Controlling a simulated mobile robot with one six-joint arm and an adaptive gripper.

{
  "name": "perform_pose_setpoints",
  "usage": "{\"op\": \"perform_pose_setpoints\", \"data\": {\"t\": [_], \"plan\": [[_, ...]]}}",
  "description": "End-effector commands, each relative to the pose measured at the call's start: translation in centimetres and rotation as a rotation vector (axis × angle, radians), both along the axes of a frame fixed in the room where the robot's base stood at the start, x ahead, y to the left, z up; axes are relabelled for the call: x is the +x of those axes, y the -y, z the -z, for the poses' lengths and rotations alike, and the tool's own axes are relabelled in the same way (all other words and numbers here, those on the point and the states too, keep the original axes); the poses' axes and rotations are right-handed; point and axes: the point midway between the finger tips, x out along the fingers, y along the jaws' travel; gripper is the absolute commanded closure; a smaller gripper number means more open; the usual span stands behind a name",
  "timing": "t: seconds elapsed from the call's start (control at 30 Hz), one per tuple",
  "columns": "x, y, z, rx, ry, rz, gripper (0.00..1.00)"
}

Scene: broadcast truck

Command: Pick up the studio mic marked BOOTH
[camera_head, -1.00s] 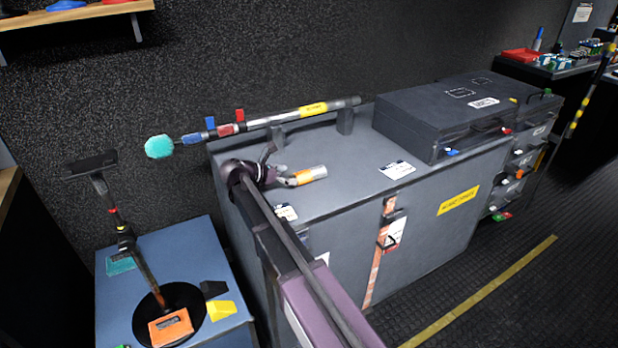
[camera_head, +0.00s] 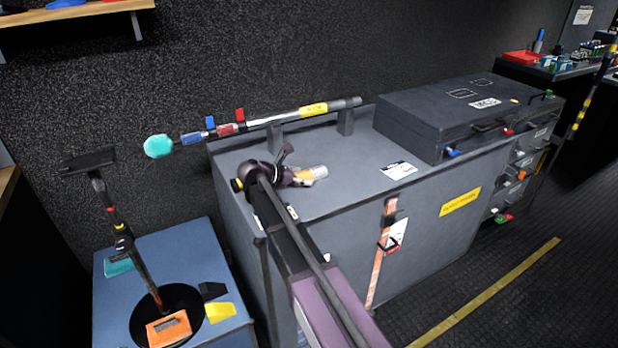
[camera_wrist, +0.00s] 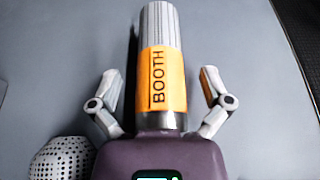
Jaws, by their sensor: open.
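The studio mic marked BOOTH (camera_wrist: 158,85) has a ribbed silver end, an orange band with the word BOOTH, and a dark lower part. It lies on the grey cabinet top (camera_head: 345,178) and also shows in the head view (camera_head: 318,172). My gripper (camera_wrist: 158,80) is open, with one finger on each side of the mic near the orange band. Gaps show between the fingers and the mic. The mic's lower end is hidden by my wrist housing. In the head view my gripper (camera_head: 300,178) is partly hidden by my own arm.
A rounded mesh object (camera_wrist: 62,158) sits left of my gripper in the wrist view. A boom pole (camera_head: 270,118) with a teal tip rests on brackets behind. A grey case (camera_head: 450,105) stands at the right. A stand (camera_head: 130,250) rises from the blue box at the left.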

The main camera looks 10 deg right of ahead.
Motion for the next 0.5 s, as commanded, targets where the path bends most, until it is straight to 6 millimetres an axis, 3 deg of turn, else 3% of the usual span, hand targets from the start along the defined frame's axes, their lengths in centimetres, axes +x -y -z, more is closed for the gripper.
{"op": "perform_pose_setpoints", "data": {"t": [0.33,0.5], "plan": [[0.00,0.17,-0.01,0.000,0.000,0.002,0.02],[0.00,0.16,0.00,0.000,0.000,0.002,0.52]]}}
